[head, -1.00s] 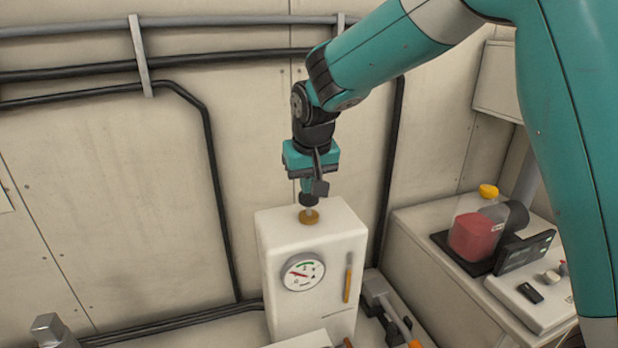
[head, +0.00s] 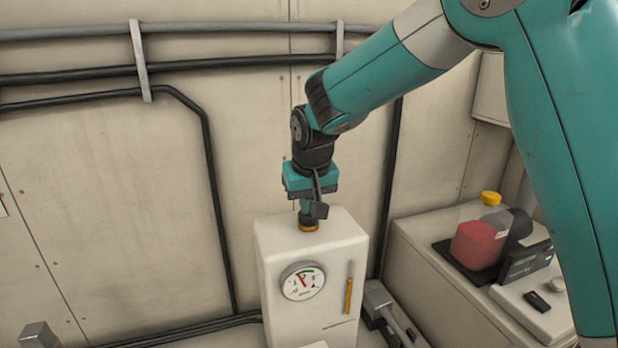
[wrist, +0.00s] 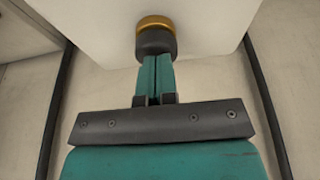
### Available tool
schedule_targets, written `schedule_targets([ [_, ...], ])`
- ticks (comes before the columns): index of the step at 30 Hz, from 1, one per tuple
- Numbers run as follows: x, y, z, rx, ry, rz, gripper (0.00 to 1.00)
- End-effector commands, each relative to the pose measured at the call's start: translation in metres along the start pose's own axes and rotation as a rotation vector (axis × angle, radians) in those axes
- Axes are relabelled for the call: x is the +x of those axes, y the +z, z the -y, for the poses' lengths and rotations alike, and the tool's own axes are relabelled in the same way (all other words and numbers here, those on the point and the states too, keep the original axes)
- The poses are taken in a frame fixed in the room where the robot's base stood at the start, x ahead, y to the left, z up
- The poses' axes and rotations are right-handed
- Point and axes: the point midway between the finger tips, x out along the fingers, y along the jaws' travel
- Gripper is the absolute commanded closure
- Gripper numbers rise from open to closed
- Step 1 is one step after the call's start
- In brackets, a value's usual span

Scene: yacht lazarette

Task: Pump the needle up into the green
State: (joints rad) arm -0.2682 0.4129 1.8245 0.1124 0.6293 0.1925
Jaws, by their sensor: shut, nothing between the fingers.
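A white pump box (head: 285,245) stands against the wall with a round dial gauge (head: 302,281) on its front. The gauge has a green arc along its top; its red needle points up and slightly left, near the left end of the green. On top of the box is a dark plunger knob (wrist: 155,41), down against its brass collar (head: 308,226); the collar also shows in the wrist view (wrist: 155,22). My gripper (wrist: 154,60) is shut and empty, pointing down, with its fingertips at the top of the knob.
Dark pipes (head: 213,190) run along the wall. A grey metal block (head: 40,335) is at lower left.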

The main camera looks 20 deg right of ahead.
Motion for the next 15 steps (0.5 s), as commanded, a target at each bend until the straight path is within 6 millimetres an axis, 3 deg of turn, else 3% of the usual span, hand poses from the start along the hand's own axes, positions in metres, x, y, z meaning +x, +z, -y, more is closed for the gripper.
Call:
schedule_targets([
  [8, -0.049, -0.014, 0.000, 0.002, 0.000, -0.001, 1.00],
  [10, -0.055, -0.011, 0.000, 0.002, -0.002, -0.008, 1.00],
  [15, -0.094, -0.011, 0.000, 0.002, -0.001, -0.007, 1.00],
])
